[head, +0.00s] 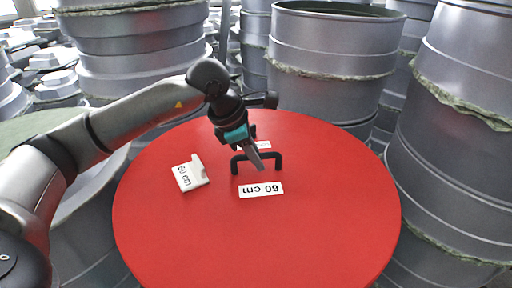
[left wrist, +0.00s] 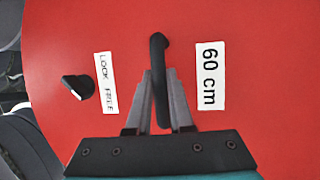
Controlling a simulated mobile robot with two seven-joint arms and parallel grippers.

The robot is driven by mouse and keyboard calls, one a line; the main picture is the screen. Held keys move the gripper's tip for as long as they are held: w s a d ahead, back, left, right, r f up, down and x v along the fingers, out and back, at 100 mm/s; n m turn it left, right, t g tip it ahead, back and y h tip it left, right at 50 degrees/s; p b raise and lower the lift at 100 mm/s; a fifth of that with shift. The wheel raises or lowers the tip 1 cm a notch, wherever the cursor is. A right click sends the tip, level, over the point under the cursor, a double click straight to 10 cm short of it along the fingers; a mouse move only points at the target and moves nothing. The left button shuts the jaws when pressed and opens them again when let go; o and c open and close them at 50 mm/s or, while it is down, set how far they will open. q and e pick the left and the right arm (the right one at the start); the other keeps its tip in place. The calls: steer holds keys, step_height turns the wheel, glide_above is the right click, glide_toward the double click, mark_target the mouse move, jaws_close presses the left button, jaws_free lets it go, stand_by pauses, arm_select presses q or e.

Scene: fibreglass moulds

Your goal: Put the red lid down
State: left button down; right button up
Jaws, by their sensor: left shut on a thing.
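The red lid (head: 320,220) is a large round disc that fills the lower middle of the head view. It also fills most of the left wrist view (left wrist: 260,60). A black bar handle (head: 278,160) stands at its middle, with a white "60 cm" label (head: 261,190) on the near side. My left gripper (head: 262,168) is shut on this handle; the left wrist view shows the handle (left wrist: 159,60) between its fingers (left wrist: 160,95). The lid looks about level. What is under it is hidden, so I cannot tell whether it rests on anything. My right gripper is not in view.
A white notched piece (head: 190,174) marked "60 cm" shows over the lid's left part. Grey moulds stand close behind (head: 330,50), at left (head: 140,50) and at right (head: 455,130). A black knob (left wrist: 77,87) is beside a small label in the left wrist view.

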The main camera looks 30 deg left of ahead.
mark_target(255, 171)
arm_select(q)
steer(key=shift+w+f+b, duration=0.1)
steer(key=shift+f+b, duration=1.3)
steer(key=shift+f, duration=0.7)
steer(key=shift+f+b, duration=0.35)
steer(key=shift+b, duration=0.05)
steer(key=shift+f+b, duration=0.25)
steer(key=shift+b, duration=0.05)
steer(key=c, duration=0.8)
jaws_free()
steer(key=shift+f, duration=0.1)
